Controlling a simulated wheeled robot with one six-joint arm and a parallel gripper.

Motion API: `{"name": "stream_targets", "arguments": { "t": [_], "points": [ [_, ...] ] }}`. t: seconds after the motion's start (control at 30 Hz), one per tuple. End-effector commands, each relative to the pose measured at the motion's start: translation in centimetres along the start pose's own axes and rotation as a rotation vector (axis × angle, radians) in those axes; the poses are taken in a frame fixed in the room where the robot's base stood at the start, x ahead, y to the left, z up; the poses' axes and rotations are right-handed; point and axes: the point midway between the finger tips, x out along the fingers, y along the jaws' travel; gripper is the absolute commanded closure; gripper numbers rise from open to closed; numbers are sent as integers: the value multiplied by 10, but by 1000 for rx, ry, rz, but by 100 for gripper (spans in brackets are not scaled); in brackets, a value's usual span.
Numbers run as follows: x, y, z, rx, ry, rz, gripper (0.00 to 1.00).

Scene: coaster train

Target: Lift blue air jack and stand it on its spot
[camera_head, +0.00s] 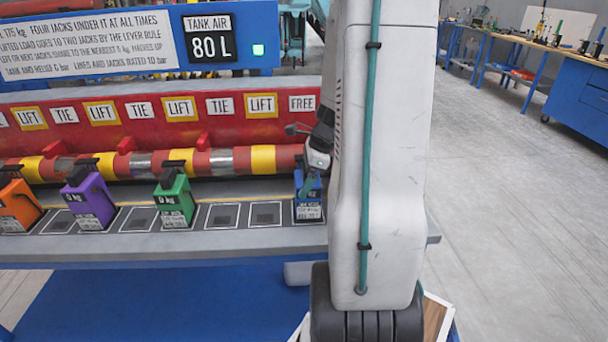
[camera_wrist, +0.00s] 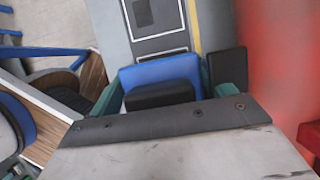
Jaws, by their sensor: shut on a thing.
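The blue air jack (camera_head: 309,200) stands upright at the right end of the row, at the dark marked square under the FREE label. In the wrist view the blue jack (camera_wrist: 160,72) fills the space between the two fingers of my gripper (camera_wrist: 160,90). My gripper (camera_head: 317,172) is shut on the jack's upper part in the head view. My arm hides the jack's right side there. I cannot tell whether the jack's base touches the shelf. Empty marked squares (camera_head: 265,213) lie to its left, and one also shows in the wrist view (camera_wrist: 158,14).
Green (camera_head: 174,200), purple (camera_head: 89,199) and orange (camera_head: 18,205) jacks stand further left. Behind them runs a red beam (camera_head: 180,133) with LIFT, TIE and FREE labels above a banded tube (camera_head: 215,161). The floor at right is clear up to blue workbenches (camera_head: 570,95).

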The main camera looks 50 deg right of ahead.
Motion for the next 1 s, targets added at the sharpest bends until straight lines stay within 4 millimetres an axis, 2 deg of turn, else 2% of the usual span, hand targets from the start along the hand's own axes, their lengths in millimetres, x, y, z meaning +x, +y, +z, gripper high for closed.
{"name": "stream_targets", "arguments": {
  "t": [1.0],
  "points": [
    [6, 0, -3, -1, -1, 0, 89]
  ]
}}
